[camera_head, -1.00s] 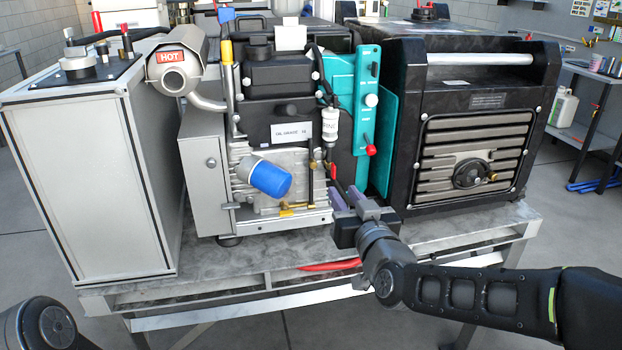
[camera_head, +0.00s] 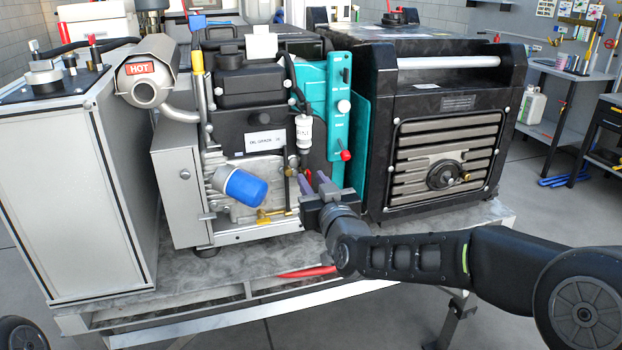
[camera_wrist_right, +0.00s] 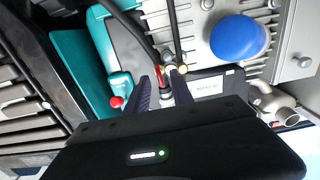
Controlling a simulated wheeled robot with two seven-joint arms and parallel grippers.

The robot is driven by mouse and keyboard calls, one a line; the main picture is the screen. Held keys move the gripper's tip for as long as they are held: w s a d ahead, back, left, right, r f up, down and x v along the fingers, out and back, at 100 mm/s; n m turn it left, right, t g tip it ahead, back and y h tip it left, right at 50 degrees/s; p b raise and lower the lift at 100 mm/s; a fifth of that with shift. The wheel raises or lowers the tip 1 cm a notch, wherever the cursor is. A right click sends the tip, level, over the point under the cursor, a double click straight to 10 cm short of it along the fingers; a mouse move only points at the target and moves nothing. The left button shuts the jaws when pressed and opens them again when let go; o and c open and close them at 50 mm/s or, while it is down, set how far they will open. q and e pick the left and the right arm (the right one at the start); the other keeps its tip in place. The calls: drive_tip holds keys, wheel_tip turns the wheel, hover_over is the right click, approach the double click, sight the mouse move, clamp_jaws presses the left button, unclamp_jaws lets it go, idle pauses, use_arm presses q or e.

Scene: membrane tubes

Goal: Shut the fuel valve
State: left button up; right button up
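The fuel valve appears to be the small brass fitting with a red lever in the wrist view (camera_wrist_right: 159,72), on the thin fuel line below the white inline filter (camera_head: 303,128). In the head view my right gripper mostly hides it. My right gripper (camera_head: 314,180) reaches in at the engine's front. Its two purple-grey fingers are apart, also in the wrist view (camera_wrist_right: 162,92), with the red lever and brass fitting between or just beyond their tips. I cannot tell whether they touch. My left gripper is out of view.
A teal panel (camera_head: 338,115) with a red-ball lever (camera_head: 345,155) stands just right of the fingers. A blue oil filter (camera_head: 240,186) juts out to the left. The hot exhaust (camera_head: 145,80) is at upper left, and a black grilled unit (camera_head: 445,140) stands right.

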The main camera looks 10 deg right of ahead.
drive_tip(key=shift+w, duration=0.6)
clamp_jaws()
